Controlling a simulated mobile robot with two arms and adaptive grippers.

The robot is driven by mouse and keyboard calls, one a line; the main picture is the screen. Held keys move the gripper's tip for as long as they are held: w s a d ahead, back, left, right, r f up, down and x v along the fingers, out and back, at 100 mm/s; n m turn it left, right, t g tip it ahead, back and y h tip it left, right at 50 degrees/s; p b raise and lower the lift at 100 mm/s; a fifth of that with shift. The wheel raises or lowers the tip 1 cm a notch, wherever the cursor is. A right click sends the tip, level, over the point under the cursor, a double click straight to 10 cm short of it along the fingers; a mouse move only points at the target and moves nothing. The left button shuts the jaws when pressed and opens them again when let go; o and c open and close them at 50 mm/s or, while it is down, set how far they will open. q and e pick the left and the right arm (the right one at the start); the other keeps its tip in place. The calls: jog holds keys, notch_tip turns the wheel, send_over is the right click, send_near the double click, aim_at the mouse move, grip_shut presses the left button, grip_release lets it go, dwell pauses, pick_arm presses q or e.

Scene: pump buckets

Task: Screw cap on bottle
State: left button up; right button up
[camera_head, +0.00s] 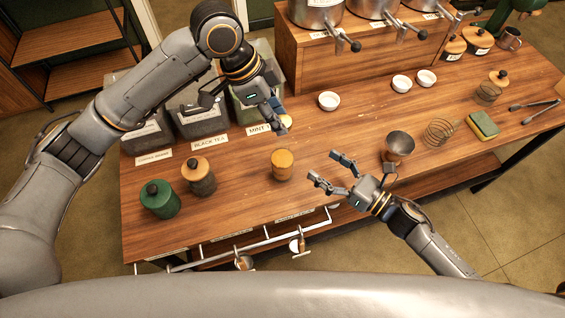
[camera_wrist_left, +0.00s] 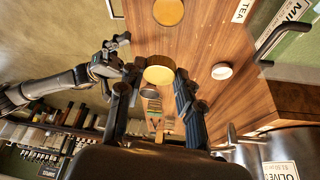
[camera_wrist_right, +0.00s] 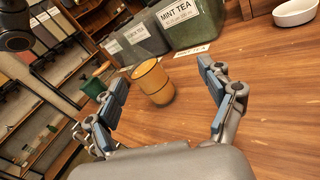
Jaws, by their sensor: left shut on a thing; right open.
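The bottle, an orange-brown cylinder (camera_head: 282,165), stands upright on the wooden table; it also shows in the right wrist view (camera_wrist_right: 152,84) and at the top of the left wrist view (camera_wrist_left: 168,12). My left gripper (camera_head: 278,121) is shut on the cap (camera_head: 287,122), a pale wooden disc that shows between its fingers in the left wrist view (camera_wrist_left: 158,75). It holds the cap above the table, behind the bottle and apart from it. My right gripper (camera_head: 331,171) is open and empty, to the right of the bottle, fingers pointing towards it without touching.
Green (camera_head: 160,200) and brown (camera_head: 199,177) lidded jars stand to the left. Labelled tea bins (camera_head: 200,119) line the back edge. A white bowl (camera_head: 329,100) and a metal cup (camera_head: 399,146) stand to the right. The table around the bottle is clear.

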aim_at(292, 162)
jog(key=s+n+g+y, duration=0.1)
jog(key=n, duration=0.1)
jog(key=s+f+n+g+y, duration=0.1)
jog(key=n, duration=0.2)
jog(key=shift+s+a+g, duration=0.1)
jog(key=shift+s+g, duration=0.25)
jog(key=shift+g, duration=0.05)
jog(key=x, duration=1.2)
jog(key=shift+w, duration=0.1)
jog(key=shift+c, duration=0.2)
grip_shut()
pick_arm(q)
jog(key=shift+f, duration=2.5)
